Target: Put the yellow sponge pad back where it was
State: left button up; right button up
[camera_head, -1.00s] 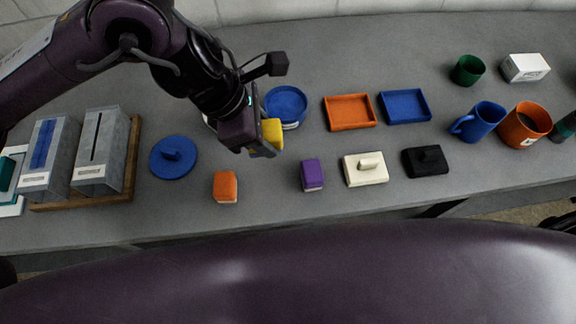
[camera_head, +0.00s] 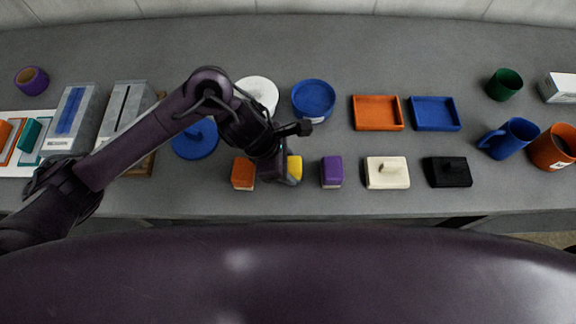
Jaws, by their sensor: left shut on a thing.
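The yellow sponge pad (camera_head: 294,167) is in the jaws of my left gripper (camera_head: 287,176), which is shut on it. Gripper and pad are low, near the front of the grey table, between the orange sponge pad (camera_head: 243,173) on the left and the purple sponge pad (camera_head: 331,171) on the right. The gripper hides much of the yellow pad. I cannot tell whether the pad touches the table. My right gripper does not show.
A blue round lid (camera_head: 196,139), a white round thing (camera_head: 258,92) and a blue round container (camera_head: 313,98) lie behind. Orange (camera_head: 378,113) and blue (camera_head: 435,113) trays stand back right. Cream (camera_head: 387,173) and black (camera_head: 447,172) knobbed lids lie right of the purple pad.

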pick_arm(q)
jog(key=shift+f, duration=0.55)
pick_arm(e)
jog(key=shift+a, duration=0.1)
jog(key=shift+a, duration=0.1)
pick_arm(q)
jog(key=shift+f+b, duration=0.2)
jog(key=shift+b, duration=0.1)
jog(key=o, duration=0.9)
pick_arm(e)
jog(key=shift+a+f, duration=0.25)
pick_arm(q)
jog(key=shift+r, duration=0.15)
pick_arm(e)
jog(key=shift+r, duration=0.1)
pick_arm(q)
jog(key=shift+r+p, duration=0.25)
jog(key=shift+p, duration=0.25)
jog(key=v, duration=1.1)
jog(key=shift+a+r, duration=0.25)
jog(key=shift+a, duration=0.05)
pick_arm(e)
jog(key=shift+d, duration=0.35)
